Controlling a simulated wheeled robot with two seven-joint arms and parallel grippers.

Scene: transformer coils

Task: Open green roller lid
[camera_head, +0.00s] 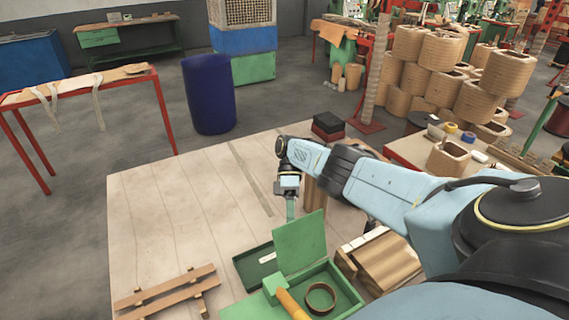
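A green box (345,300) stands at the front of the wooden table, with a ring (320,298) inside it. Its flat green lid (301,243) stands raised, tilted up from the box, so the inside shows. A yellow-orange roller handle (291,304) lies at the box's left side by a green block. My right arm comes in from the right, and my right gripper (290,208) points down just behind and left of the lid's upper edge. Its fingers are small, and whether they touch the lid or are open cannot be told. My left gripper is not in view.
A dark green tray (246,268) lies left of the box. Wooden strips (165,291) lie at the front left, and a wooden block (385,262) is right of the box. A dark red box (328,127) sits at the table's back edge. The table's left middle is clear.

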